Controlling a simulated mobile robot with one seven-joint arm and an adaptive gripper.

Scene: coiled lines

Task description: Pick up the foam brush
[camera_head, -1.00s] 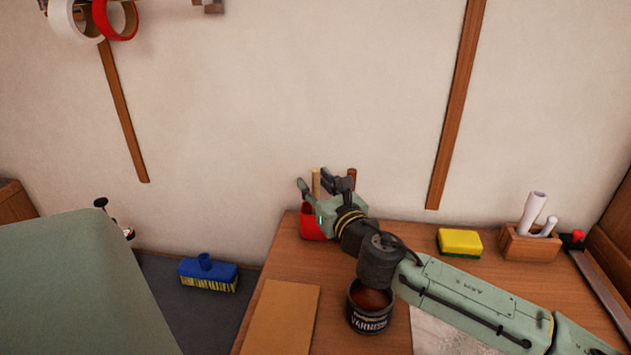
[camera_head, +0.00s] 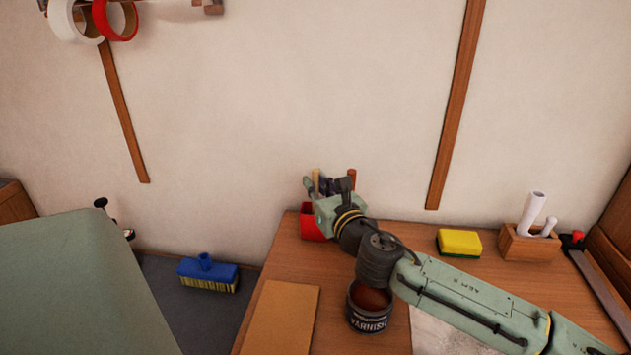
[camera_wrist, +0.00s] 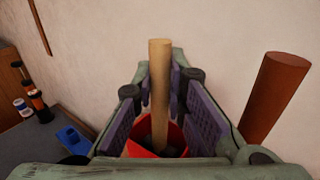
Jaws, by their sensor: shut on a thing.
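A light wooden handle (camera_wrist: 160,85) stands upright out of a red cup in the wrist view. It also shows in the head view (camera_head: 316,174). The head of the brush it belongs to is hidden, so I cannot tell by sight that it is the foam brush. My gripper (camera_head: 324,186) is at the cup, shut on this handle between its purple pads. The red cup (camera_head: 311,225) stands at the back left edge of the table, partly hidden by my gripper. A second, reddish-brown handle (camera_wrist: 270,98) rises just right of my gripper and outside its fingers.
The wall is close behind the cup. A varnish can (camera_head: 369,318) stands below my arm, with a brown board (camera_head: 282,320) to its left. A yellow sponge (camera_head: 459,242) and a wooden holder (camera_head: 528,245) are to the right. A blue brush (camera_head: 208,273) is at lower left.

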